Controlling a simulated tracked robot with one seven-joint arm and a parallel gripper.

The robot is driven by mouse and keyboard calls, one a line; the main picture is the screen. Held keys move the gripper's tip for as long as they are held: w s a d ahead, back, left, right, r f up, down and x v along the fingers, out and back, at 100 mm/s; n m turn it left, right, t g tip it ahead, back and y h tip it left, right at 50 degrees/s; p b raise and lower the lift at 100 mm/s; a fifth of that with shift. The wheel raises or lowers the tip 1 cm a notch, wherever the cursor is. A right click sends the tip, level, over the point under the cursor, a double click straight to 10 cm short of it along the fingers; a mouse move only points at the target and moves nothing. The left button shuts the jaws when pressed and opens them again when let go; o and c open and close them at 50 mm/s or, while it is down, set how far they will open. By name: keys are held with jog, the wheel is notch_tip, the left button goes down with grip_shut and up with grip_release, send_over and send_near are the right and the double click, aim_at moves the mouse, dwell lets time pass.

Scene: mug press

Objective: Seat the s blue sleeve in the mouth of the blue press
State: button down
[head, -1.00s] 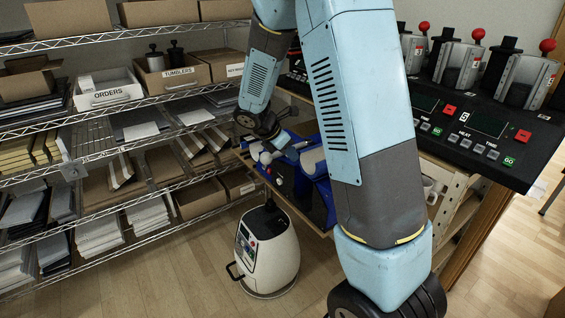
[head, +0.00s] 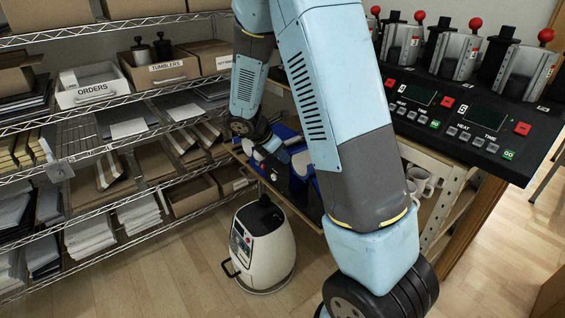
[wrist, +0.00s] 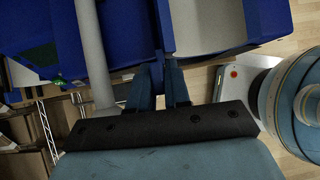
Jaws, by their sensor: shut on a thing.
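In the head view my gripper (head: 276,150) is low behind my arm, over blue equipment (head: 300,152) at the edge of a wooden shelf. Blue bodies fill the top of that view: a large one at the left (wrist: 40,45) and one at the right around a pale grey cylinder (wrist: 205,25). A second pale grey cylinder (wrist: 92,50) stands at the left. I cannot tell sleeve from press among these blue parts, nor whether the held part touches another.
A white canister machine (head: 262,245) stands on the floor below. A wire shelf rack (head: 85,135) with boxes is at the left. A black panel with grey presses (head: 460,125) is at the right. Mugs (head: 420,180) sit beneath it. Open floor lies in front.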

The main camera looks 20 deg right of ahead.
jog(key=shift+a+f, duration=0.1)
jog(key=shift+f, duration=6)
grip_release()
